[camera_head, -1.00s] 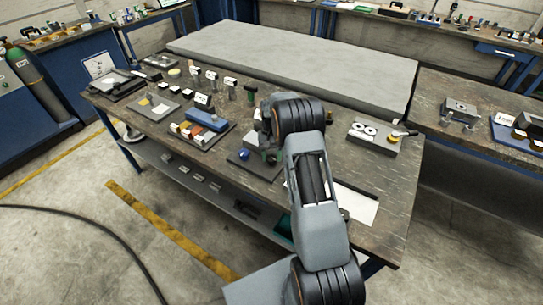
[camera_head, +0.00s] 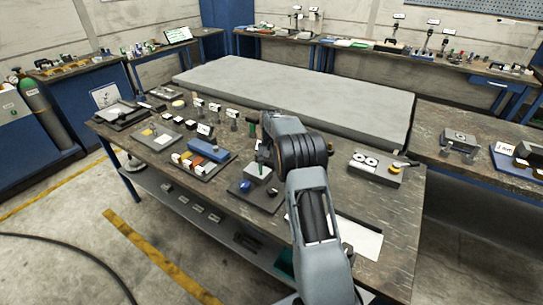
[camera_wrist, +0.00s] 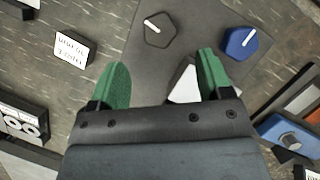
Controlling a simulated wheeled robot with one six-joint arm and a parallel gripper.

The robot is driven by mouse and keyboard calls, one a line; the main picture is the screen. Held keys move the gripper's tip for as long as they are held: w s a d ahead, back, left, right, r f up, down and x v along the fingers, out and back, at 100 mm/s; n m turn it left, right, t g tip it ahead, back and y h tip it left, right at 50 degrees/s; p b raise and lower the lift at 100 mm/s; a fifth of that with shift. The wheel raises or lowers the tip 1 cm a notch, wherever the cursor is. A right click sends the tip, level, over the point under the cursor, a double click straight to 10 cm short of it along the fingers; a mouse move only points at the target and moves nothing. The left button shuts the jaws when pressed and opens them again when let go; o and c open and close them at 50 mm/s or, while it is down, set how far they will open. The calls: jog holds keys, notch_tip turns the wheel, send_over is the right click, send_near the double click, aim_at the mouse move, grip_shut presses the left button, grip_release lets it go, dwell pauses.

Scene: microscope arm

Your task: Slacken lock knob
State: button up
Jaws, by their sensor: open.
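In the wrist view, my gripper (camera_wrist: 164,60) has its two green fingers wide apart with no knob between them. A dark, many-sided knob (camera_wrist: 160,30) with a white line lies just beyond the fingertips, between their directions. A blue knob (camera_wrist: 238,43) with a white line is to its right, beyond the right finger. Both stand on a dark grey plate (camera_wrist: 197,20). A pale wedge-shaped part (camera_wrist: 184,84) shows between the fingers, partly hidden. In the head view, the blue knob (camera_head: 244,186) is visible, while my arm mostly hides the gripper. I cannot tell which knob is the lock knob.
A white label card (camera_wrist: 72,47) stands left of the fingers. A blue block (camera_wrist: 288,135) lies at the right. In the head view, a tray with coloured pieces (camera_head: 205,168) is left of the plate, and a grey box with two white dials (camera_head: 377,168) is right.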

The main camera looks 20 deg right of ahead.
jog(key=a+v, duration=0.1)
jog(key=v, duration=0.5)
jog(key=shift+d+r, duration=0.15)
jog(key=shift+d, duration=0.4)
jog(key=shift+w, duration=0.15)
